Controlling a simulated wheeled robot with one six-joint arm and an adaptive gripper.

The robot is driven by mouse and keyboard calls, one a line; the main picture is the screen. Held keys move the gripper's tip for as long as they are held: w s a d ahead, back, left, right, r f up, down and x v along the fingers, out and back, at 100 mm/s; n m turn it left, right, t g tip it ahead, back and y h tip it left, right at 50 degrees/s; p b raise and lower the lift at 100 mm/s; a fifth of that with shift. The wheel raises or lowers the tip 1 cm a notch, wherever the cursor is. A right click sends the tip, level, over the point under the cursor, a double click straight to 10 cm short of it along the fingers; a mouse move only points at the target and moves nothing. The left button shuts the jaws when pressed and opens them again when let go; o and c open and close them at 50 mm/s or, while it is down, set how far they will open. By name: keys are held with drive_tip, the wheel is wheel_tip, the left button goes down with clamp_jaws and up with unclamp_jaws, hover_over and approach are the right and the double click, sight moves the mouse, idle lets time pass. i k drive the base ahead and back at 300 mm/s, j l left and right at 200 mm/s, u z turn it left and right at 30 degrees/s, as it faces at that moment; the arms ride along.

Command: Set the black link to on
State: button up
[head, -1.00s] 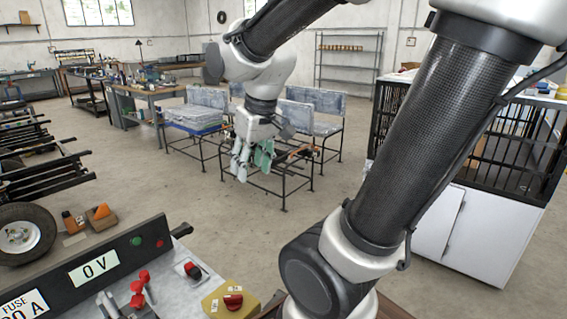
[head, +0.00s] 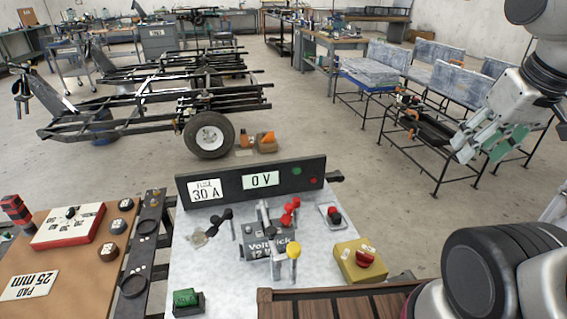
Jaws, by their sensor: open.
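The black link (head: 222,218), with black knobs, stands on the left of the light grey bench panel, below the fuse label. It is apart from the red-knobbed link (head: 288,213) to its right. I cannot tell its on or off state from its pose. The display (head: 261,180) reads 0 V. My gripper (head: 482,150) is open at the right of the head view, pointing down-left, well away from the panel. It seems empty, with green pads on its fingers.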

sight(215, 220)
drive_tip(key=j+u, duration=0.1)
drive_tip(key=u, duration=0.85)
drive_tip(key=k+j, duration=0.05)
